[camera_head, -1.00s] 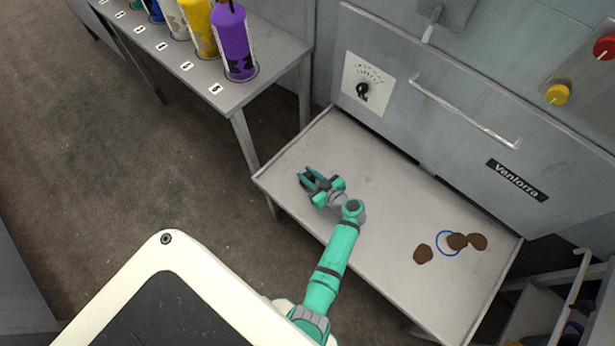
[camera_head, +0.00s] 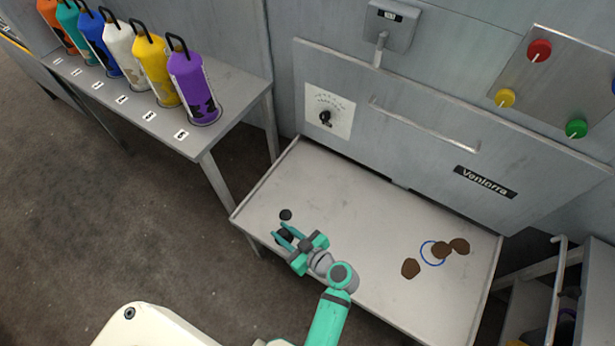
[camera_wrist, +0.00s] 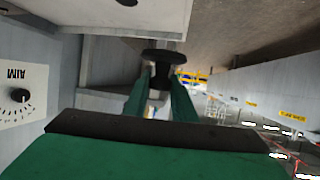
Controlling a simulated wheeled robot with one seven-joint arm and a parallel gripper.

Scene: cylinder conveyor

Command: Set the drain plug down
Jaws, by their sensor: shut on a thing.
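The drain plug (camera_wrist: 164,57) is black, with a wide flat disc on a narrower stem. My gripper (camera_wrist: 160,92) is shut on the stem, with the disc beyond the fingertips in the wrist view. In the head view, my gripper (camera_head: 281,236) is over the left front part of the metal worktop (camera_head: 345,205), with the dark plug (camera_head: 284,238) between its fingers. I cannot tell whether the plug touches the worktop. A small dark round spot (camera_head: 285,214), perhaps the drain hole, shows just beyond the gripper.
Brown patches (camera_head: 411,268) and a blue ring (camera_head: 431,253) lie on the worktop's right. A grey panel with a dial (camera_head: 325,117) and handle stands behind. A bench (camera_head: 232,112) with several coloured cylinders is at upper left. The worktop's middle is clear.

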